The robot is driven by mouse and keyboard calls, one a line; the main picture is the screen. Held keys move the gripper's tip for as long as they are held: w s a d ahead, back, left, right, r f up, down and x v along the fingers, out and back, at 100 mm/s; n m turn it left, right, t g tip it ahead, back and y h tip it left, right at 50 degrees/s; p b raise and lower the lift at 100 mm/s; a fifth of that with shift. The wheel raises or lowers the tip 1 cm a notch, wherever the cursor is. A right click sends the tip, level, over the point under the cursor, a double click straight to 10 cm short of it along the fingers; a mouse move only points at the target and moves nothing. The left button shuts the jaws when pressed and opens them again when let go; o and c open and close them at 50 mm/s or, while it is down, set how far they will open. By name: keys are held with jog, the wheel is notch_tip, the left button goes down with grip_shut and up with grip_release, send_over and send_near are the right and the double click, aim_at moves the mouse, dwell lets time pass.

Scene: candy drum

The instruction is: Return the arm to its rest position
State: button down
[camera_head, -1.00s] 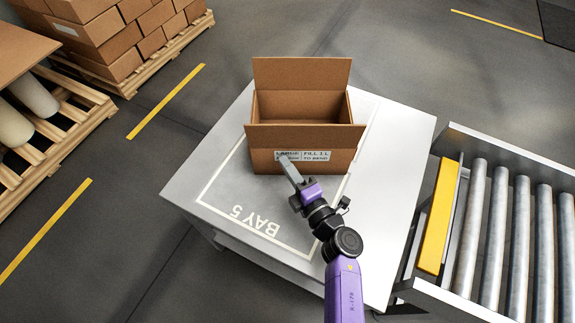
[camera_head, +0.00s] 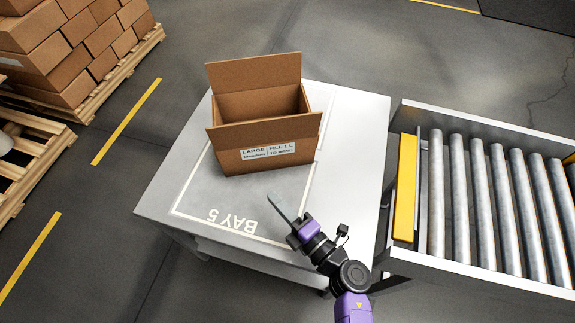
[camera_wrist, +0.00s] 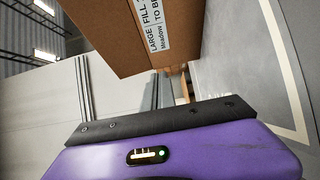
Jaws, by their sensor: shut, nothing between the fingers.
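My gripper (camera_head: 281,207) is shut and empty, its grey fingers held over the front part of the table, in front of the box and apart from it. My arm reaches in from the bottom of the head view. An open cardboard box (camera_head: 266,158) stands upright on the table with its front and back flaps raised and a white label on its front. The box also shows in the wrist view (camera_wrist: 190,35), past the purple gripper body. The inside bottom of the box is hidden by the front flap.
The white table (camera_head: 352,125) carries a "BAY 5" outline. A roller conveyor (camera_head: 475,200) with a yellow side bar (camera_head: 405,190) stands to the right. Pallets with stacked boxes (camera_head: 75,45) stand at the upper left. Grey floor with yellow lines is open between them.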

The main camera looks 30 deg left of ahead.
jog(key=shift+d, duration=0.1)
jog(key=w+d+r+m+t, duration=0.1)
jog(key=w+r+m+t, duration=0.2)
jog(key=r, duration=0.2)
jog(key=s+d+r+m+t+h, duration=0.1)
jog(key=d+r+m+t+h, duration=0.2)
jog(key=d+m, duration=0.4)
jog(key=s+d+r+m+t+h, duration=0.25)
jog(key=d+m+t, duration=0.2)
jog(key=d, duration=0.35)
jog(key=s+d+r+m+g+h, duration=0.1)
jog(key=s+d+r+m+h, duration=0.1)
jog(key=s+d+m+h, duration=0.3)
jog(key=s+d+r+m+g+h, duration=0.1)
jog(key=s+d+r+m+h, duration=0.2)
jog(key=s+d+m, duration=0.9)
jog(key=s+d+h, duration=0.3)
jog(key=s+d, duration=0.2)
jog(key=shift+s, duration=0.2)
jog(key=shift+m+h, duration=0.25)
